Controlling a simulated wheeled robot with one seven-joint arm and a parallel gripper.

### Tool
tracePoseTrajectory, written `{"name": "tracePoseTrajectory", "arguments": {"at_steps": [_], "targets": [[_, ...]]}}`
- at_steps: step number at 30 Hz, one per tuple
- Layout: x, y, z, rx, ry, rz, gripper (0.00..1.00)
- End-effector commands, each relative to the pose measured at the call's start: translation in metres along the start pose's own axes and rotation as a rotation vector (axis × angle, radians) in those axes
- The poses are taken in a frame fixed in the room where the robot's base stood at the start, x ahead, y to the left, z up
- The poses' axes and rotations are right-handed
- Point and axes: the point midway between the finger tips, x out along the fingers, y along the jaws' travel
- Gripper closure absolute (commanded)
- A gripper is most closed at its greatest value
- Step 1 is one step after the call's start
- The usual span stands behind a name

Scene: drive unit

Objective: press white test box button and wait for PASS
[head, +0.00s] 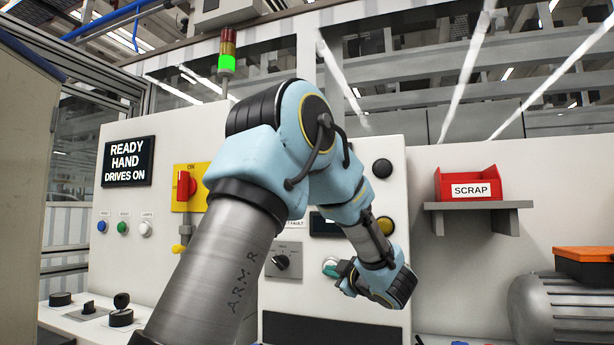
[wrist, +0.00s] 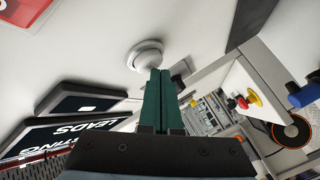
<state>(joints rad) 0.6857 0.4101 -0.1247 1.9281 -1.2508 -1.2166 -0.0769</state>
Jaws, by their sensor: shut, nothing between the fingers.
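My gripper (head: 332,267) is at the white panel in the head view, its teal fingers close together. In the wrist view the green fingers of my gripper (wrist: 161,76) are shut with nothing between them. Their tips overlap the lower edge of a round white button (wrist: 144,52) on a pale surface; I cannot tell whether they touch or press it. In the head view my arm and gripper hide most of that spot. A dark display (head: 325,225) is partly hidden behind my arm, and I can read no PASS on it.
A screen (head: 129,161) reads READY HAND DRIVES ON. A stack light (head: 226,65) glows green. A black selector knob (head: 281,261) is left of my gripper. A red SCRAP bin (head: 468,187) sits on a grey shelf at right. A motor (head: 560,310) is lower right.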

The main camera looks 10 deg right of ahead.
Motion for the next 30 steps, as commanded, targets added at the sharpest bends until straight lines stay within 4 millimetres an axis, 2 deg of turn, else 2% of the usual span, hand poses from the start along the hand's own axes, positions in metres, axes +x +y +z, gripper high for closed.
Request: {"name": "tracePoseTrajectory", "arguments": {"at_steps": [7,18,30], "targets": [[-0.009,-0.007,-0.006,0.0,0.0,0.0,1.0],[-0.011,-0.009,-0.008,0.0,0.0,0.0,1.0],[-0.037,-0.028,-0.026,-0.001,0.0,0.001,1.0]]}}
